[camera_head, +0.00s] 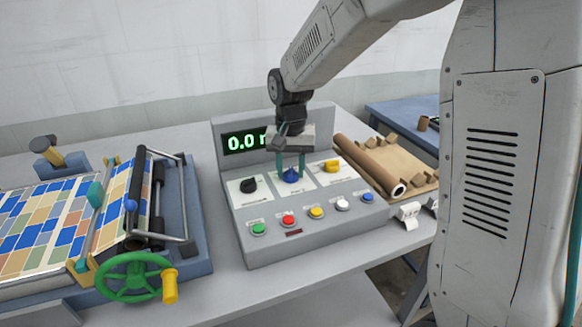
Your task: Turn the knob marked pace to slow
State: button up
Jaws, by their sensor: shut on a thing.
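The grey control box (262,215) stands on the table with three knobs on its sloped panel. A black knob (249,185) is at the left, a blue knob (290,176) in the middle and a yellow knob (331,165) at the right. My gripper (291,174) comes down from above, its two green fingers closed on the sides of the blue knob. The knob's pointer is hard to make out between the fingers. The labels by the knobs are too small to read surely, so I cannot tell which one says pace.
The box's green display (246,141) reads 0.0, its right part hidden by my gripper. Several coloured buttons (316,212) line the front. A press with a green handwheel (135,277) and tiled sheet (35,225) stands left. A brown roll (368,165) lies right.

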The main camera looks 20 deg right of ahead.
aim_at(291, 170)
jog(key=n, duration=1)
jog(key=shift+n, duration=0.3)
dwell(0.5)
jog(key=o, duration=1)
notch_tip(291, 170, up, 8)
jog(key=shift+f, duration=0.1)
